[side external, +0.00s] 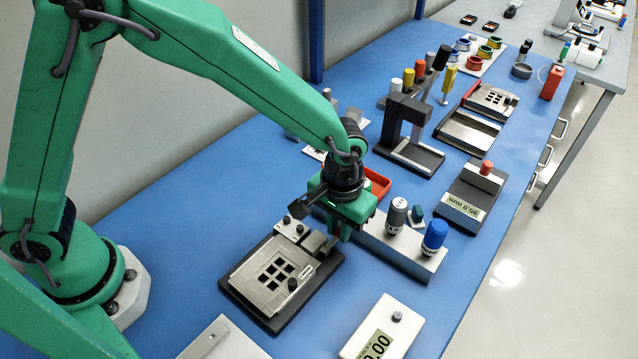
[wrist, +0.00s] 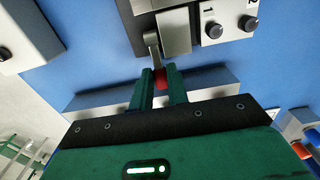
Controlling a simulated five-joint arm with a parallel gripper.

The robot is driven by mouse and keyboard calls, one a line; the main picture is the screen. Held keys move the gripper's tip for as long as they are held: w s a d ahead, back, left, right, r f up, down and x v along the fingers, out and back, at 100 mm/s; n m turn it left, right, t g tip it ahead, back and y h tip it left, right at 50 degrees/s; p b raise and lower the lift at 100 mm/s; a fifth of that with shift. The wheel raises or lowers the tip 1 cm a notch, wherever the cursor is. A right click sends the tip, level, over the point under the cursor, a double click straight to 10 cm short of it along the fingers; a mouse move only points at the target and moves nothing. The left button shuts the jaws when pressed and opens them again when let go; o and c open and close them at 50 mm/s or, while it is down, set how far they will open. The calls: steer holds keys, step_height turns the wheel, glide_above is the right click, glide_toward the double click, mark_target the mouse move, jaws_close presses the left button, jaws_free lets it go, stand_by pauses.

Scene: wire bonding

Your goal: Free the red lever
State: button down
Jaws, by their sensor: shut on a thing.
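The red lever (wrist: 161,79) shows in the wrist view as a red grip at the end of a grey metal arm (wrist: 153,43) that comes from a fixture. My gripper (wrist: 160,76) is shut on the red grip, with one green finger on each side of it. In the side external view my gripper (side external: 333,232) is at the right edge of the dark fixture (side external: 285,272), which carries a metal plate with square windows. The red grip is hidden there behind my fingers.
A grey rail (side external: 395,247) with a grey bottle (side external: 397,216) and a blue-capped bottle (side external: 434,236) stands close to the right of my gripper. A red tray (side external: 377,184) is just behind. A white display box (side external: 382,330) stands in front. Blue table is clear between them.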

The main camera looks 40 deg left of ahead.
steer(key=shift+s, duration=0.1)
steer(key=shift+s+r+t+h, duration=0.15)
steer(key=shift+r+t+h, duration=0.15)
steer(key=shift+t+h, duration=0.15)
steer(key=shift+d, duration=0.1)
steer(key=c, duration=1.4)
jaws_free()
steer(key=shift+o, duration=0.2)
steer(key=shift+r, duration=0.1)
step_height(320, 180, up, 8)
steer(key=shift+s+a+f, duration=0.25)
steer(key=shift+s+a, duration=0.05)
steer(key=shift+s, duration=0.05)
